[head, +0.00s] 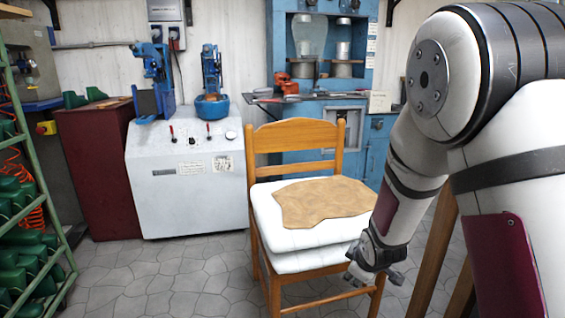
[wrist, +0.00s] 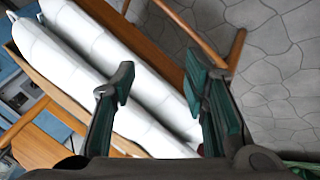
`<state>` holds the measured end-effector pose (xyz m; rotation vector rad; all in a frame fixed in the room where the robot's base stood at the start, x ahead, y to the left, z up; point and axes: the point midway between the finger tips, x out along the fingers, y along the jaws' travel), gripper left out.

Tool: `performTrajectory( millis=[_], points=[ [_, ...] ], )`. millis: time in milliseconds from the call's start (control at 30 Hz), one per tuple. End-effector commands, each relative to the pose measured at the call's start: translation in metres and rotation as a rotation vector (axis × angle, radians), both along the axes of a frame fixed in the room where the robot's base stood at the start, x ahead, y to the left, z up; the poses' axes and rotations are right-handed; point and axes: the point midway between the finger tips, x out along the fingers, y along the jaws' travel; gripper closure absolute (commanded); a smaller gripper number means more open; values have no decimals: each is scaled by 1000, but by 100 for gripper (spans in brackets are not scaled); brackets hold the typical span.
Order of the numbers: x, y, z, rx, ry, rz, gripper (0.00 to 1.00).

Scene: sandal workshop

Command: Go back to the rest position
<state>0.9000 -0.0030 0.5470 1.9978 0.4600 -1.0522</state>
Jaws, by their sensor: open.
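My gripper (head: 377,277) hangs at the front right of a wooden chair (head: 297,134) in the head view, below my bent arm. In the wrist view my gripper (wrist: 157,82) is open, its two dark green fingers apart with nothing held between them. The chair's white cushions (wrist: 95,58) show behind the fingers in the wrist view. A tan piece of leather (head: 322,201) lies flat on the top white cushion (head: 262,222) in the head view. I cannot tell whether the fingers touch the chair.
A white machine cabinet (head: 185,180) with blue presses stands behind left of the chair. A blue machine (head: 365,160) stands behind it. A green rack (head: 62,245) with green shoe forms is at the far left. Stone floor (head: 165,285) lies clear between rack and chair.

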Motion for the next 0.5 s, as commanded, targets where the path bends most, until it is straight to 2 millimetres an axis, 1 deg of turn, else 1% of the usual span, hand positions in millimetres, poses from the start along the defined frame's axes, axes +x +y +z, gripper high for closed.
performTrajectory(
  millis=[33,167,200,267,300,367,400,467,500],
  points=[
    [-11,-2,22,31,14,-44,59],
    [-48,-5,60,104,82,-157,59],
    [-60,-6,72,125,102,-190,59],
    [-80,-7,88,155,134,-240,59],
    [-94,-7,99,174,154,-272,59],
    [-116,-7,114,202,184,-320,59],
    [-131,-8,123,218,206,-352,59],
    [-155,-8,137,241,237,-399,59],
    [-171,-8,145,256,256,-430,59]
  ],
)
